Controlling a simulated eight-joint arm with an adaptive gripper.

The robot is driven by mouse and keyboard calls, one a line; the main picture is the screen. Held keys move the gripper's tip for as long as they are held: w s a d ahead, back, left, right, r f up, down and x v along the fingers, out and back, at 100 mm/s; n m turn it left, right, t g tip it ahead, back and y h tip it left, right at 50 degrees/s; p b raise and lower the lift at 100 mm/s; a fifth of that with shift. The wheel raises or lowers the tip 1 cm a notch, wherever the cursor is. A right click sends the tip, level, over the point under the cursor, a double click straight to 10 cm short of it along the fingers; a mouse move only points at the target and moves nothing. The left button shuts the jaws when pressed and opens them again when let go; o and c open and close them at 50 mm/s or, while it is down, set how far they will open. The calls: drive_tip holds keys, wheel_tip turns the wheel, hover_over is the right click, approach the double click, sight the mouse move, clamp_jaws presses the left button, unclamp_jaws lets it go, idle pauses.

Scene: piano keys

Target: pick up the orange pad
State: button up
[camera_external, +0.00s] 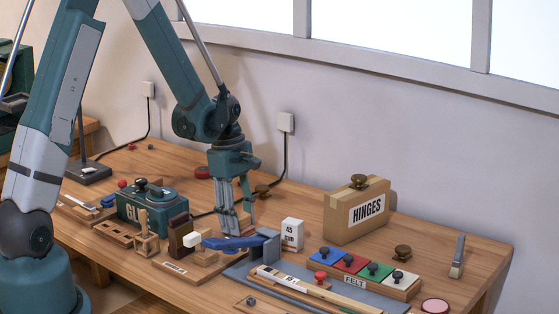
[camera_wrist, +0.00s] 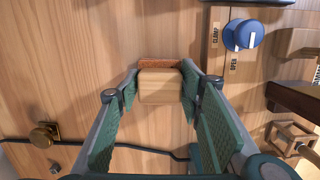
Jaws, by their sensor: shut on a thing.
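My gripper (camera_wrist: 160,80) points down at the bench, with its green fingers on either side of a pale wooden block (camera_wrist: 160,88). It is shut on this block. A rough orange-brown pad (camera_wrist: 160,63) shows as a strip along the block's far edge in the wrist view. Most of the pad is hidden by the block, and I cannot tell how the two are joined. In the external view my gripper (camera_external: 232,228) is low over the bench, behind the blue clamp handle; the block is partly hidden there by the fingers.
A blue clamp handle (camera_external: 232,243) lies close in front of my gripper. A white box marked 45 (camera_external: 292,235) stands to its right, and a green glue box (camera_external: 140,207) to its left. The HINGES box (camera_external: 357,212) and felt pads tray (camera_external: 357,284) are farther right. A black cable (camera_wrist: 120,147) crosses the bench.

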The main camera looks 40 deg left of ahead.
sight(239, 215)
drive_tip(key=shift+r, duration=0.1)
drive_tip(key=shift+r+p, duration=0.7)
drive_tip(key=shift+r, duration=4.2)
